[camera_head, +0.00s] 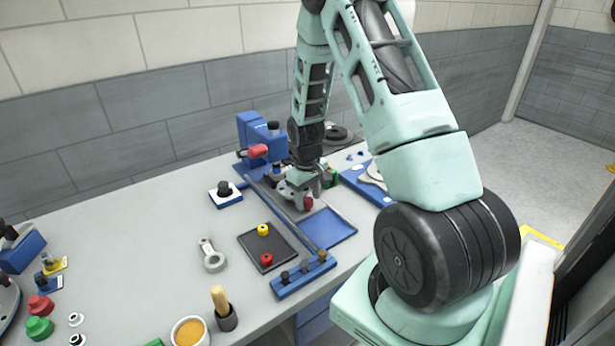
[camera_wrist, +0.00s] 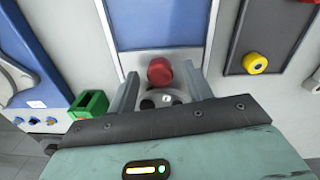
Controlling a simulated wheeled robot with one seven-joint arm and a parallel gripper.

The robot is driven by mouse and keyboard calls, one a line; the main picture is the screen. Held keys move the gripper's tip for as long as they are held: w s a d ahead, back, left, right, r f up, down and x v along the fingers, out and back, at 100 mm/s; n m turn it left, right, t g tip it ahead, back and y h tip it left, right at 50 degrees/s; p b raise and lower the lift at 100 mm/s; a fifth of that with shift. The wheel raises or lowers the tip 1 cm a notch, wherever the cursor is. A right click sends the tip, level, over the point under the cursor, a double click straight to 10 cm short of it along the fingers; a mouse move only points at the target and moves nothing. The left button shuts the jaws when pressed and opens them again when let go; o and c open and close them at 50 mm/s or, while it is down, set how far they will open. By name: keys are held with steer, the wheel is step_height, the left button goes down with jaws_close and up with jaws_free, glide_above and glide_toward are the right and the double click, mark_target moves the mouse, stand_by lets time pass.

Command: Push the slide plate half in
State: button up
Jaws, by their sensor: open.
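The slide plate is a pale grey plate with a red knob (camera_head: 308,203) near its front edge, on a long blue fixture with grey rails (camera_head: 325,229). In the wrist view the plate (camera_wrist: 190,57) lies between two pale rails, against a bare blue bed (camera_wrist: 160,22). Its red knob (camera_wrist: 160,71) stands between my fingertips. My gripper (camera_head: 308,193) is open over the plate, with a finger on each side of the knob and a gap on both sides. Most of the plate is hidden under my gripper. I cannot tell if the fingers touch the plate.
A dark tray (camera_head: 285,253) with yellow and red knobs lies left of the fixture. A blue clamp with a red handle (camera_head: 252,135) rises behind. A green block (camera_wrist: 88,105) sits close by my gripper.

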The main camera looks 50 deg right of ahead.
step_height(320, 180, up, 17)
steer(key=b, duration=0.2)
steer(key=shift+a, duration=0.3)
steer(key=shift+f, duration=0.1)
steer(key=s+a+r+n+y, duration=0.1)
steer(key=s+a+n, duration=0.1)
steer(key=a, duration=1.1)
steer(key=s+a+n, duration=0.2)
steer(key=a, duration=1)
steer(key=s+a+n, duration=0.4)
steer(key=s+a, duration=0.9)
steer(key=s, duration=0.3)
steer(key=shift+s+a+f+n, duration=0.3)
steer(key=shift+s+n, duration=0.1)
